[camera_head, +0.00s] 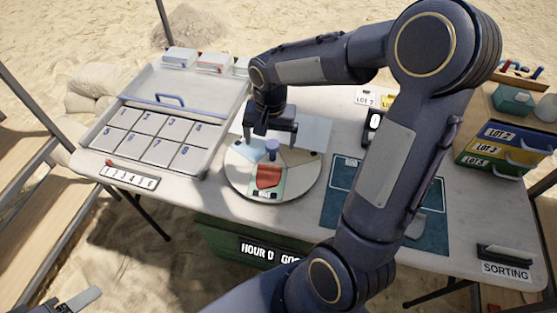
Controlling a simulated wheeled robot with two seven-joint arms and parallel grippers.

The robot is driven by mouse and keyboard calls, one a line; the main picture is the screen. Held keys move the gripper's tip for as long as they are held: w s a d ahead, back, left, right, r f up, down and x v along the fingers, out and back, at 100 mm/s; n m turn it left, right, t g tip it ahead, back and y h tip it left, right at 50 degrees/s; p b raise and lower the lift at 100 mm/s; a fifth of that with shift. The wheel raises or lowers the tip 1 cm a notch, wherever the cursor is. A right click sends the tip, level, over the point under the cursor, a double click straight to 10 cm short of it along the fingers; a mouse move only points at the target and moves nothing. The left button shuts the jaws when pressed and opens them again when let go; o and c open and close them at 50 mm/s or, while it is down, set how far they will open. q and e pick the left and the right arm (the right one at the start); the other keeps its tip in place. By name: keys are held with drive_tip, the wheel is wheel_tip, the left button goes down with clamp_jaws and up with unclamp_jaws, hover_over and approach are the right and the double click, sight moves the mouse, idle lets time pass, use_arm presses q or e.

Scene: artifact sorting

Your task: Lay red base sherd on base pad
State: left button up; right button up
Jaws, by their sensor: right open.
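The red sherd (269,177) lies on the front part of a round pale turntable (304,186), on a light greenish pad (261,194) whose edges show around it. I cannot read a label that marks this pad as the base pad. My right gripper (270,138) is open and empty, above the back of the turntable, behind the sherd and apart from it. A blue knob (272,148) stands near the turntable's middle, just below the gripper. What seems to be part of my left gripper (78,301) shows at the bottom left edge; its jaws cannot be made out.
A numbered compartment tray (150,135) stands at the left with a blue handle. A dark teal mat (335,195) lies right of the turntable, partly behind my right arm. Coloured lot drawers (503,150) stand at the far right. A numbered scale strip (130,176) lies front left.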

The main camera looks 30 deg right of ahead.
drive_tip(key=s+a+r+n+t+y, duration=0.1)
drive_tip(key=s+a+r+n+t, duration=0.1)
drive_tip(key=s, duration=0.7)
drive_tip(key=s+a+r+n+t+y, duration=0.2)
drive_tip(key=s+a+r+n+t, duration=0.1)
drive_tip(key=s, duration=0.5)
wheel_tip(320, 180, up, 3)
drive_tip(key=shift+s+a+f+n+y, duration=0.2)
drive_tip(key=shift+s+a+n+y, duration=0.15)
drive_tip(key=shift+a+n, duration=0.45)
drive_tip(key=shift+d, duration=0.1)
